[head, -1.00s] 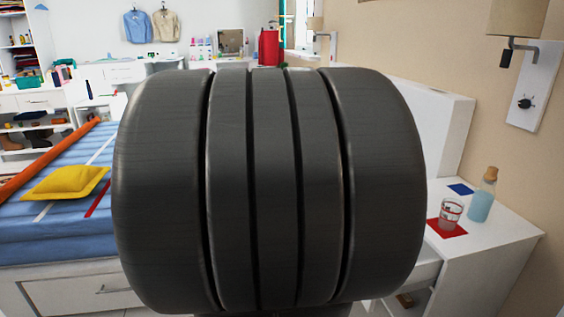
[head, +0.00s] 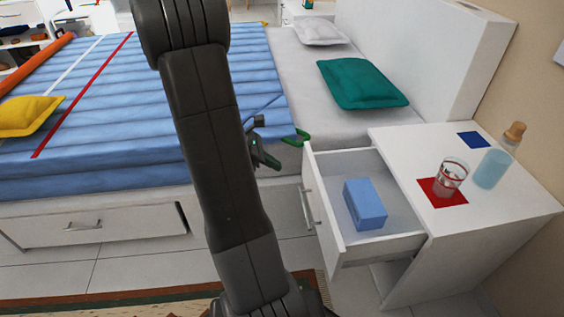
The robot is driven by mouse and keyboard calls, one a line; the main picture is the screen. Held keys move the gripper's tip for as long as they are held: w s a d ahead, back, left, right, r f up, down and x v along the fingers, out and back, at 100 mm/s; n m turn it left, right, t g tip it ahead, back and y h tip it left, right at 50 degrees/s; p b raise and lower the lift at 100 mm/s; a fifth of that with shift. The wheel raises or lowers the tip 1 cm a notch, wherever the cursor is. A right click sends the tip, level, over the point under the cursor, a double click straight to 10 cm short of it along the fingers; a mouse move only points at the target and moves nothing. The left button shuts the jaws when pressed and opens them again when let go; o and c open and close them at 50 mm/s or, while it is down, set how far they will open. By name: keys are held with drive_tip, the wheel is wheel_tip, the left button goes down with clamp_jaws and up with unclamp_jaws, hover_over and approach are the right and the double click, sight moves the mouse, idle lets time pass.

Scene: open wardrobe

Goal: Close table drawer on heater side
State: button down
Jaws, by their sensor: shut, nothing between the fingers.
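The drawer (head: 335,222) of the white bedside table (head: 497,225) is pulled out towards the left, with its handle (head: 311,207) on the front panel. A blue box (head: 364,204) lies inside it. My gripper (head: 272,150) is partly hidden behind my dark arm, with green parts showing. It appears over the bed edge, left of and above the drawer front in the picture, apart from it. It is shut and empty. No heater can be made out.
On the tabletop stand a glass (head: 451,178) on a red square and a bottle (head: 498,157). The blue-covered bed (head: 150,110) fills the left, with a green pillow (head: 362,83). An under-bed drawer (head: 100,225) is at lower left. Tiled floor (head: 150,262) lies before the bed.

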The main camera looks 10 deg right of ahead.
sight(315, 179)
drive_tip(key=shift+w+d+f+b, duration=0.1)
drive_tip(key=shift+d+f+b, duration=0.7)
drive_tip(key=shift+d, duration=0.8)
drive_tip(key=shift+d+f+b, duration=0.65)
drive_tip(key=shift+d+f, duration=0.4)
drive_tip(key=shift+d, duration=0.6)
drive_tip(key=shift+w+d+f+b, duration=0.1)
drive_tip(key=shift+d+f+b, duration=0.7)
drive_tip(key=shift+d, duration=0.8)
drive_tip(key=shift+f, duration=0.1)
drive_tip(key=shift+d, duration=0.1)
